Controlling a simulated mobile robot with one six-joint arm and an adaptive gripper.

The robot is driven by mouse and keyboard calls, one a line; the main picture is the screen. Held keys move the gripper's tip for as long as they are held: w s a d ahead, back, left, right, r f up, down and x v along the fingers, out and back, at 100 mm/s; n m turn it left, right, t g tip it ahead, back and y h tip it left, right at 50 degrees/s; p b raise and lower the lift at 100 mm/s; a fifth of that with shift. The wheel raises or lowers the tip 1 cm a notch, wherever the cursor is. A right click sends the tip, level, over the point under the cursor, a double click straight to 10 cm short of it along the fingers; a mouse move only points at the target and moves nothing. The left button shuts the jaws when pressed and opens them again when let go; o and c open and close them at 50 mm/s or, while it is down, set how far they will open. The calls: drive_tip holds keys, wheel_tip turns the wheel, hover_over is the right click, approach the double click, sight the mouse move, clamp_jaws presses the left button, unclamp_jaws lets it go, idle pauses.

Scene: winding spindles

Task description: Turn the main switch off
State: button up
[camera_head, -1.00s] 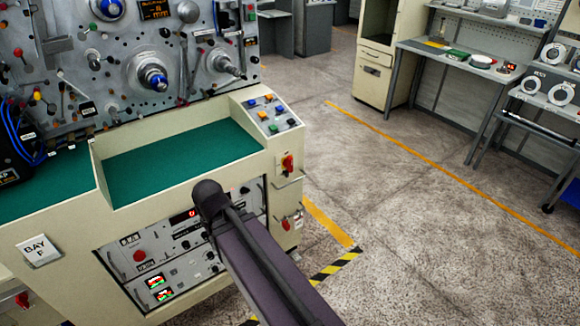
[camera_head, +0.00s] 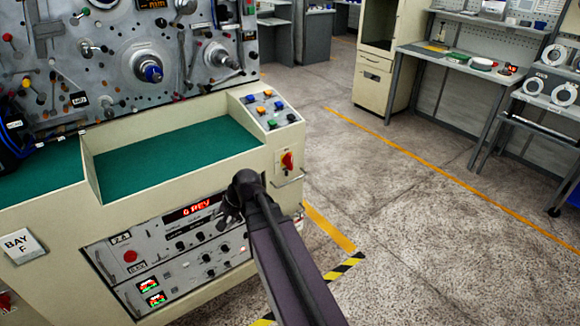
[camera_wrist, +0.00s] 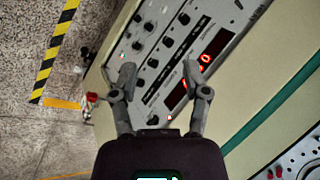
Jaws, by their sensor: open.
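The instrument panel (camera_head: 180,250) has knobs, a red button and a lit red display (camera_head: 192,210). Coloured buttons (camera_head: 268,108) sit above on a sloped panel. The floor (camera_head: 400,230) to the right is open.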

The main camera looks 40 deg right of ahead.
drive_tip(key=w+d+f+m+t+y+b, duration=0.1)
drive_tip(key=w+d+f+m+t+b, duration=0.25)
drive_tip(key=w+d+m+b, duration=0.45)
drive_tip(key=m+t+h+b, duration=0.6)
drive_tip(key=m+t+b, duration=0.45)
drive_tip(key=m, duration=0.85)
approach(292, 158)
drive_tip(key=s, duration=0.3)
drive_tip(key=shift+w+r+p, duration=0.1)
drive_tip(key=shift+r+p, duration=0.05)
drive_tip(key=shift+p, duration=0.2)
drive_tip(key=shift+w, duration=0.15)
drive_tip(key=w, duration=1.3)
drive_tip(key=shift+w, duration=0.3)
drive_tip(key=shift+c, duration=0.2)
clamp_jaws()
